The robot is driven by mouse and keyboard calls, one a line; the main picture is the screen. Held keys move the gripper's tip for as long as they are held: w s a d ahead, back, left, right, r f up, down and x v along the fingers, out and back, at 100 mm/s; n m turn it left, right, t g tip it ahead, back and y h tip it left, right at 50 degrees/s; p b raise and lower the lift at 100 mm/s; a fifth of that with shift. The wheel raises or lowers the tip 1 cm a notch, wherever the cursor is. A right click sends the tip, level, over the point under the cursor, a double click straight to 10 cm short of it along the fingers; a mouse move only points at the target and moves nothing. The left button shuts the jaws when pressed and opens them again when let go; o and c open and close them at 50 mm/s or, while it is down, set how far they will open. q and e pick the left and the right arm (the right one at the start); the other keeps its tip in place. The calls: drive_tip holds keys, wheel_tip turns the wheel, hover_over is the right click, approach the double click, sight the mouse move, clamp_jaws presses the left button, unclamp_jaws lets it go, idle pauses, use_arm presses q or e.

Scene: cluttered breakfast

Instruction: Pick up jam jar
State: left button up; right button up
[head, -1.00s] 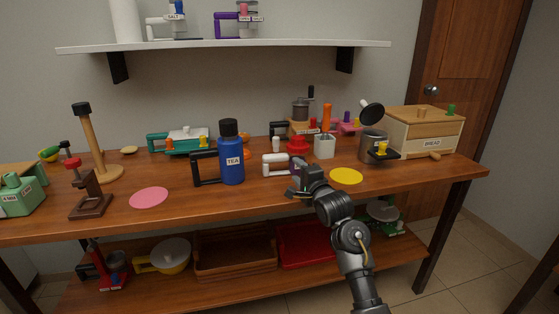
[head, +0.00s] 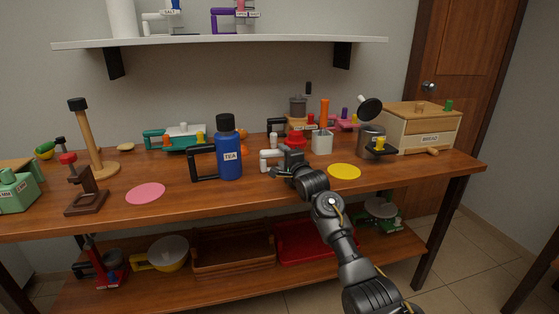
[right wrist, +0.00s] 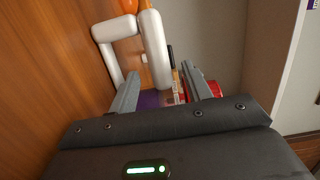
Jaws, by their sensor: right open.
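The jam jar seems to be the item with a red lid (head: 297,136) and a white handle (head: 267,160), standing on the table right of the blue tea flask. My right gripper (head: 284,167) is at its front and hides most of its body. In the right wrist view, the open fingers (right wrist: 163,83) lie either side of a purple patch (right wrist: 149,98), with the white handle (right wrist: 155,47) just beyond. Red (right wrist: 216,88) shows beside the right finger. Contact cannot be made out. My left gripper is out of view.
The blue tea flask (head: 228,150) stands close on the left. A yellow disc (head: 344,172) lies to the right, and a white-grey cup (head: 322,143) stands behind it. A bread box (head: 422,128) is at the right end. The front table strip is mostly clear.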

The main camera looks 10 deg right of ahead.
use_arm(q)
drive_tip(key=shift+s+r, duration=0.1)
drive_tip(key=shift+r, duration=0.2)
use_arm(e)
drive_tip(key=shift+w+a, duration=0.1)
drive_tip(key=shift+w, duration=0.7)
clamp_jaws()
drive_tip(key=shift+r, duration=0.1)
drive_tip(key=shift+r, duration=0.55)
use_arm(q)
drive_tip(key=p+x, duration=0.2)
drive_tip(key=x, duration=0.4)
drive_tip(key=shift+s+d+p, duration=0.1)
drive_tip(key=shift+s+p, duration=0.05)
drive_tip(key=shift+p, duration=0.15)
use_arm(e)
drive_tip(key=s+a+r, duration=0.3)
drive_tip(key=s+r, duration=0.9)
drive_tip(key=s, duration=0.1)
drive_tip(key=shift+s+a, duration=0.15)
drive_tip(key=shift+s, duration=0.15)
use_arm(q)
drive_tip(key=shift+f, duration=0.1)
